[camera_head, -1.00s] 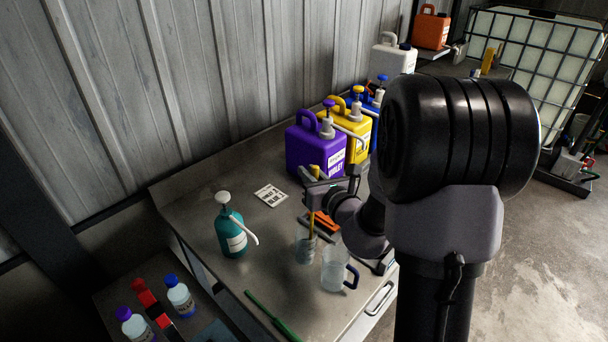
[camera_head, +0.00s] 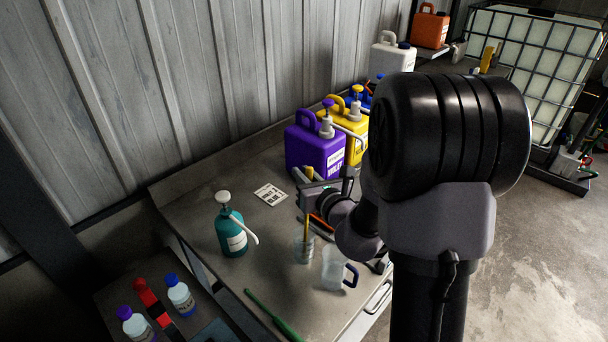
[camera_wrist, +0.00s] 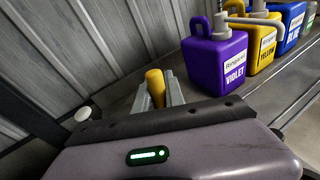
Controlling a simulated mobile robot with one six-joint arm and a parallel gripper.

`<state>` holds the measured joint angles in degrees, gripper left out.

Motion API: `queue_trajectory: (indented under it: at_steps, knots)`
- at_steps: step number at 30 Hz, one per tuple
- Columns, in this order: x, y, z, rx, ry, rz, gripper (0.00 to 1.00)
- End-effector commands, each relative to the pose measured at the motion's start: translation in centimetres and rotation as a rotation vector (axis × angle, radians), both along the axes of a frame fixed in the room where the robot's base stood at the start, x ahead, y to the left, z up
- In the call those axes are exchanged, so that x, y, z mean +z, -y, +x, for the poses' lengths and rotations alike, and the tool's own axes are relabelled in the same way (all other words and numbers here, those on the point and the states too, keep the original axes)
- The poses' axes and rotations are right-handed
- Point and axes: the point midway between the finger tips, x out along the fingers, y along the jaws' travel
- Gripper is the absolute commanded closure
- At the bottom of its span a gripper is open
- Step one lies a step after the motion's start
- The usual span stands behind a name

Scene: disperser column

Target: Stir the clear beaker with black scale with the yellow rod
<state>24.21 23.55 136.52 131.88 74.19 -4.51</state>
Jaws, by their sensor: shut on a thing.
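The clear beaker (camera_head: 304,252) stands on the metal table, left of a clear jug. The yellow rod (camera_head: 307,230) stands in it, its lower part inside the beaker and its middle hidden by my gripper in the head view. My gripper (camera_head: 303,176) is above the beaker, shut on the rod. In the wrist view the rod's thick yellow top (camera_wrist: 155,84) sticks up between the grey fingers (camera_wrist: 157,96). The beaker is out of sight there. Its black scale is too small to read.
The clear jug (camera_head: 333,270) with a dark blue handle stands close to the beaker's right. A teal pump bottle (camera_head: 231,236) stands to its left. Violet (camera_head: 312,150) and yellow (camera_head: 352,124) canisters stand behind. A green rod (camera_head: 270,314) lies in front.

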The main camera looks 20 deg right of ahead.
Motion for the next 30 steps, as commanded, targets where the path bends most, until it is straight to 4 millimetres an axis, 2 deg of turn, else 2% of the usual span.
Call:
queue_trajectory:
  at_steps: [27,30]
  knots:
    - [10.2,1.2,1.5,0.000,0.001,0.000,1.00]
    - [10.5,1.3,1.6,0.000,0.001,0.000,1.00]
